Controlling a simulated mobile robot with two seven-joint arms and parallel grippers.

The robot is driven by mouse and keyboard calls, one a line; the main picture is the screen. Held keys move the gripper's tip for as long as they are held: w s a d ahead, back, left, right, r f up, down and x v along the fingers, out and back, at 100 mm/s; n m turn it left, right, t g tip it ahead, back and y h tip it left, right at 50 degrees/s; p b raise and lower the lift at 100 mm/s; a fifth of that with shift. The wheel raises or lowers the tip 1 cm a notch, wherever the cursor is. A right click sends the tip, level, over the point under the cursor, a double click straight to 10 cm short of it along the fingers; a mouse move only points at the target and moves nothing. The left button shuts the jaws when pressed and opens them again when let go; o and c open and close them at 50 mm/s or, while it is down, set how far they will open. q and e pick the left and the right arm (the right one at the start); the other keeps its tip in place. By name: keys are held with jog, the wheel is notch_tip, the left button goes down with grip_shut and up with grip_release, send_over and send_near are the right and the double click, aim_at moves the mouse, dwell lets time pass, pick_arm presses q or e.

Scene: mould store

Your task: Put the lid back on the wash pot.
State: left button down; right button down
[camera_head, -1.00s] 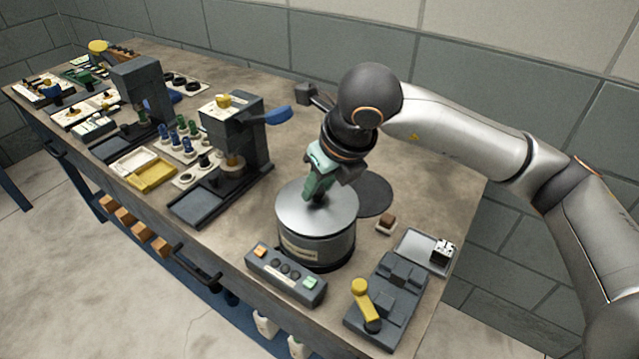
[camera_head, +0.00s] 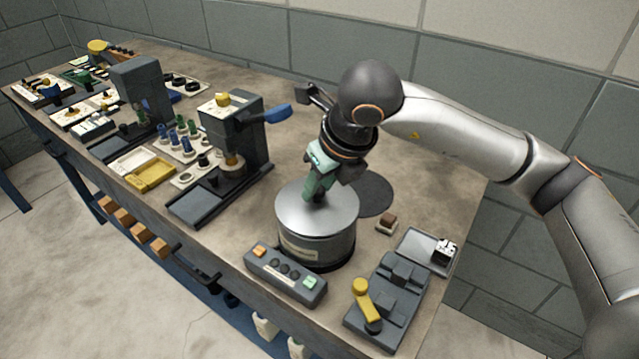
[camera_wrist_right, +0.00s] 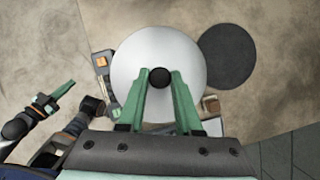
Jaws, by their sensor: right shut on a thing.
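The wash pot (camera_head: 310,249) is a grey metal cylinder with a label, standing on the bench. Its round silver lid (camera_head: 338,210) lies level on top of the pot, and I see no gap at the rim. The lid fills the middle of the right wrist view (camera_wrist_right: 190,60), with a dark round knob (camera_wrist_right: 160,78) at its centre. My right gripper (camera_head: 312,195) points down at the lid, and its green fingers (camera_wrist_right: 160,85) are shut on the knob. My left gripper is not seen in the head view.
A dark round mat (camera_head: 376,192) lies bare behind the pot. A control box (camera_head: 285,275) with buttons stands in front of it. A dark fixture with a yellow lever (camera_head: 362,300), a small brown block (camera_head: 387,221) and a metal tray (camera_head: 415,245) are to the right. A press (camera_head: 240,140) stands left.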

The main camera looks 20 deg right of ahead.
jog(key=shift+b, duration=0.35)
dwell(0.3)
dwell(0.4)
jog(key=c, duration=0.5)
grip_release()
jog(key=shift+o, duration=0.3)
jog(key=o, duration=0.4)
jog(key=shift+r, duration=0.15)
jog(key=shift+r+p, duration=1.9)
jog(key=shift+r, duration=1.5)
